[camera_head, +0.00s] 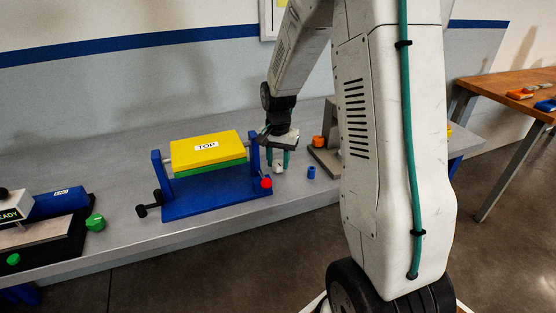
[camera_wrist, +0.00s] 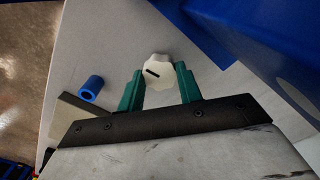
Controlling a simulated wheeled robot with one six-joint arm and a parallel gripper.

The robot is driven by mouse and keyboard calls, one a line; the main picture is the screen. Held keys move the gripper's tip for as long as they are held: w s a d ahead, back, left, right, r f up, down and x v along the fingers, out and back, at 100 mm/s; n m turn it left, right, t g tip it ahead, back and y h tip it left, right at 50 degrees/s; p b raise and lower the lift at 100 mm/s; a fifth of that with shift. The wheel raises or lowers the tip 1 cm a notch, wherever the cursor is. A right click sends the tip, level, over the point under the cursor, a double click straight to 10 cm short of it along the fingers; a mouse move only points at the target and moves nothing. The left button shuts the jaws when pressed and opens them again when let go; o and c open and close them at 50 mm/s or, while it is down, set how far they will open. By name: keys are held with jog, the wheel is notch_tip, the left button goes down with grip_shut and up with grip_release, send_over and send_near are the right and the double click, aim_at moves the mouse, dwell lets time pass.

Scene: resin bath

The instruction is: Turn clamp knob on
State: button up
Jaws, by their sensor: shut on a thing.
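A small white knob (camera_wrist: 158,71) with a short black bar mark on its face sits between the green fingers of my gripper (camera_wrist: 160,82) in the wrist view. My gripper is shut on it. In the head view my gripper (camera_head: 278,160) points down at the right of the blue stand, with the white knob (camera_head: 279,168) low between its fingertips. The blue stand (camera_head: 205,206) holds a yellow and green block (camera_head: 208,149) marked TOP between two uprights. A red knob (camera_head: 266,183) is on its right upright. Which knob is the clamp knob is not labelled.
A small blue cylinder (camera_head: 311,172) stands just right of my gripper and shows in the wrist view (camera_wrist: 91,88). A black handle (camera_head: 148,204) sticks out left of the stand. A green knob (camera_head: 96,222) is farther left. The grey bench (camera_head: 115,185) has bare room behind.

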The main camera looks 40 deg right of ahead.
aim_at(278, 163)
jog(key=shift+r, duration=0.1)
jog(key=o, duration=1)
notch_tip(278, 163, up, 8)
jog(key=shift+d+f, duration=0.1)
jog(key=shift+f, duration=0.05)
